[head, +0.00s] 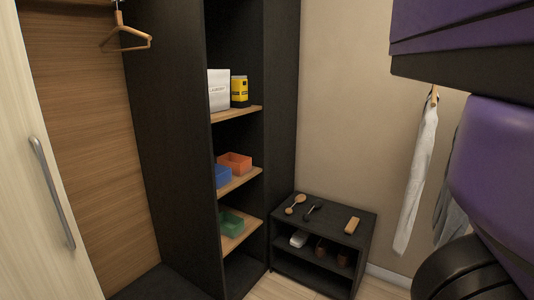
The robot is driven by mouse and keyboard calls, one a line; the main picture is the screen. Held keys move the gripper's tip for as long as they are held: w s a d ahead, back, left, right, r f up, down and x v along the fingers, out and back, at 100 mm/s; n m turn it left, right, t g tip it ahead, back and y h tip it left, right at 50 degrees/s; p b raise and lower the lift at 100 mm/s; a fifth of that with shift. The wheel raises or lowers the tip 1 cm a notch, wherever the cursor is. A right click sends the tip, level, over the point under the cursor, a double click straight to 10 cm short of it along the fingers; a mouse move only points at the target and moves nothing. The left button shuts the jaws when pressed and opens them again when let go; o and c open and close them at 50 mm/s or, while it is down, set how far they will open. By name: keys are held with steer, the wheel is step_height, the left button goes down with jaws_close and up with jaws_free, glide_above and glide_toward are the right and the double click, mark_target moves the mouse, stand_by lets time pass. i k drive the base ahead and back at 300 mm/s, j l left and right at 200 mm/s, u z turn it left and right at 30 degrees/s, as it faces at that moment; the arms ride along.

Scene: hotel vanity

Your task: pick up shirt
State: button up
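A white shirt (418,180) hangs on the beige wall at the right, from a wooden hanger or hook at its top. A darker grey garment (450,208) hangs just to its right, partly hidden behind my purple and black arm. My arm fills the right edge of the head view. My gripper's fingers do not show, so its opening and any contact with the shirt cannot be seen.
A low black shelf unit (349,218) with brushes on top stands left of the shirt. A tall dark shelf holds coloured boxes (235,163) and a yellow-black container (239,91). An empty hanger (125,40) hangs in the wardrobe. Little floor shows.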

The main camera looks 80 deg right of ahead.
mark_target(423, 149)
steer(key=z, duration=1.35)
steer(key=i+l+z, duration=0.1)
steer(key=z, duration=0.35)
steer(key=i+z, duration=0.15)
steer(key=z, duration=0.25)
steer(key=i+z, duration=0.1)
steer(key=z, duration=0.35)
steer(key=i+z, duration=0.15)
steer(key=z, duration=0.3)
steer(key=i+j, duration=0.2)
